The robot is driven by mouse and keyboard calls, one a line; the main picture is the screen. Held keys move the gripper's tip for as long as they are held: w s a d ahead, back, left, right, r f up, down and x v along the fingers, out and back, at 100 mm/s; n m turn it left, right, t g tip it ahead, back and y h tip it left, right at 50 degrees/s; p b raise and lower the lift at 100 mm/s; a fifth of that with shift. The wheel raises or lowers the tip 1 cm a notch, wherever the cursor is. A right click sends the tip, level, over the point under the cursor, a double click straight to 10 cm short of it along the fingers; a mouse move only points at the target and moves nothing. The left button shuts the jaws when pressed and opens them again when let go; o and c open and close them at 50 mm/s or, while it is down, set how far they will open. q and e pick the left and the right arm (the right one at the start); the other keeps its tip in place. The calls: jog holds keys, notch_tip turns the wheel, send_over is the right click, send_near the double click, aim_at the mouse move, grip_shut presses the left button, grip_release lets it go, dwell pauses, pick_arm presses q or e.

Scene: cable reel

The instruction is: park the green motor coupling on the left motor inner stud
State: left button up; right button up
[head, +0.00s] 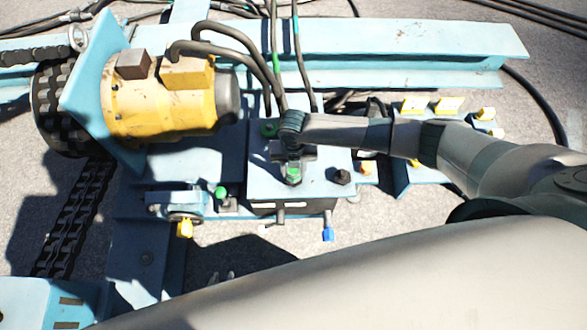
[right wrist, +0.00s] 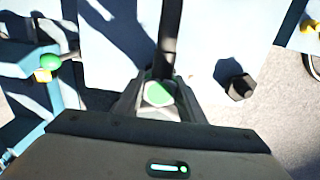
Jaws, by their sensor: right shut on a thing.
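The green motor coupling (right wrist: 160,94) sits between the fingers of my right gripper (right wrist: 158,100) in the right wrist view, with a dark hose or bar running up from it. In the head view the green part (head: 293,174) shows just below my right wrist, over the light-blue block (head: 262,185). My right gripper is shut on it. A dark hexagonal stud (head: 342,176) stands to the right on the same block; it also shows in the right wrist view (right wrist: 238,86). I cannot tell whether the coupling touches a stud beneath it. My left gripper is not visible.
A yellow motor (head: 160,98) lies to the left. Hoses (head: 230,38) arch behind my wrist. Yellow parts (head: 448,105) stand at the right.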

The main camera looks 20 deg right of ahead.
jog(key=shift+f, duration=0.2)
jog(key=o, duration=1.2)
jog(key=shift+o, duration=0.2)
notch_tip(320, 180, up, 17)
jog(key=shift+r+b, duration=0.2)
jog(key=shift+b, duration=0.1)
